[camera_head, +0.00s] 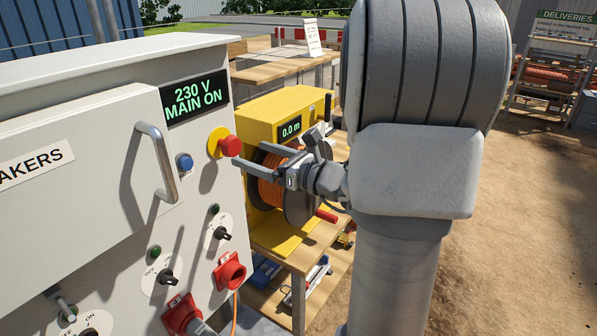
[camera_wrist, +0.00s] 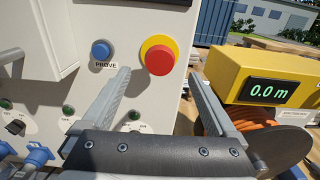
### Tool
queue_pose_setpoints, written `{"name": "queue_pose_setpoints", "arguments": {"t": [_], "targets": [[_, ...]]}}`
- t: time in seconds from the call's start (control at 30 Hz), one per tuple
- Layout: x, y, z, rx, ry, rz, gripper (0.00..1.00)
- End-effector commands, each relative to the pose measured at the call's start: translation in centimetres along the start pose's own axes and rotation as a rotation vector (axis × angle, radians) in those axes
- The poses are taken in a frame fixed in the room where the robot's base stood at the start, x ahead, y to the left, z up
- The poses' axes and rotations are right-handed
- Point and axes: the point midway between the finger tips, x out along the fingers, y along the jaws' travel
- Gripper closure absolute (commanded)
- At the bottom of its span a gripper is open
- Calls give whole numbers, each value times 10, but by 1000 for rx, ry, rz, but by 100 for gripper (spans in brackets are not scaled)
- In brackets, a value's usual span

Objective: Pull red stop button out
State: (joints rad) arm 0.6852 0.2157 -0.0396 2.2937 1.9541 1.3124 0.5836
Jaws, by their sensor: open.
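The red stop button (camera_head: 231,146) sticks out of the grey panel face on a round yellow collar (camera_head: 214,142), below the display. In the wrist view the red button (camera_wrist: 159,62) sits in front of the gap between the fingers, a little left of the yellow reel box. My gripper (camera_head: 246,153) is open and empty, with its fingers pointing at the panel. In the wrist view my gripper (camera_wrist: 160,73) has one fingertip on each side of the button's line. Whether a finger touches the button cannot be told. The display (camera_head: 194,97) reads "230 V MAIN ON".
A blue button (camera_head: 185,162) marked PROVE and a protruding door handle (camera_head: 160,163) are left of the red button. Rotary switches and red sockets (camera_head: 230,271) lie below. A yellow reel box (camera_head: 284,112) with an orange cable reel stands close on the right, on a wooden bench.

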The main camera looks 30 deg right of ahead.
Motion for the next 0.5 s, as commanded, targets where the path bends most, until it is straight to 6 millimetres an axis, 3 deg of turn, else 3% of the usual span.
{"name": "queue_pose_setpoints", "arguments": {"t": [0.3,0.5], "targets": [[-80,-1,-2,0,0,-6,7],[-114,0,-1,0,0,-3,7]]}}
